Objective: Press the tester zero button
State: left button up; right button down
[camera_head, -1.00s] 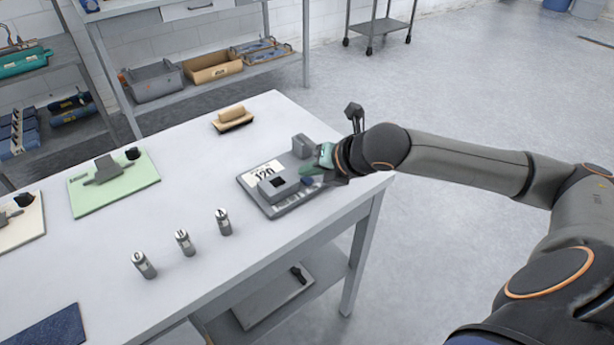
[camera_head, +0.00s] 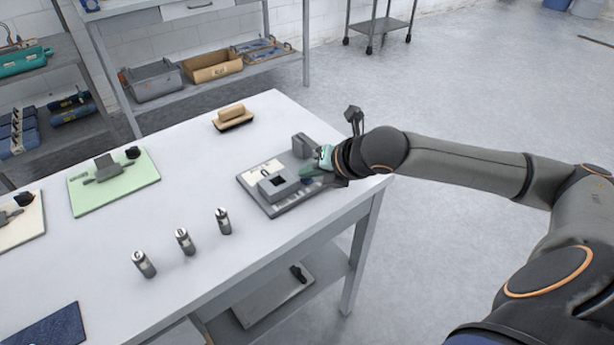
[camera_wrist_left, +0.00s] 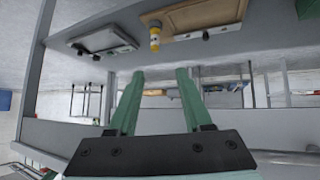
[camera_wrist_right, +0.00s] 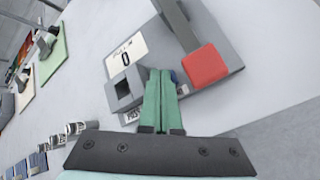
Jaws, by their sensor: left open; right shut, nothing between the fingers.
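The grey tester (camera_head: 256,195) lies near the right end of the white table. In the right wrist view its display card (camera_wrist_right: 127,55) reads 0. My right gripper (camera_head: 313,173) is shut and empty, its green fingers pointing down over the tester. In the right wrist view its fingertips (camera_wrist_right: 160,75) are at the blue button (camera_wrist_right: 174,76), which they partly hide; I cannot tell whether they touch it. A red block (camera_wrist_right: 205,66) on a grey lever sits beside them. My left gripper (camera_wrist_left: 160,74) is open and empty, away from the tester.
Three small metal cylinders (camera_head: 183,241) stand left of the tester. A wooden-handled brush (camera_head: 233,118) lies behind it, and a green board (camera_head: 113,183) lies farther left. The table between them is clear. A shelf with bins (camera_head: 212,68) stands behind.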

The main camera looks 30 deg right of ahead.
jog(key=shift+f, duration=0.1)
dwell(0.3)
jog(key=shift+r+p, duration=0.9)
jog(key=shift+p, duration=0.45)
pick_arm(q)
notch_tip(320, 180, up, 3)
jog(key=shift+f, duration=0.2)
pick_arm(e)
notch_tip(320, 180, up, 4)
jog(key=p, duration=0.5)
jog(key=shift+r, duration=0.1)
pick_arm(q)
jog(key=a+r, duration=0.1)
jog(key=s+a+r+p, duration=0.1)
jog(key=shift+s+a+r+y, duration=0.15)
jog(key=shift+s+r+y, duration=0.05)
jog(key=shift+r+y, duration=0.1)
pick_arm(e)
jog(key=shift+r, duration=0.35)
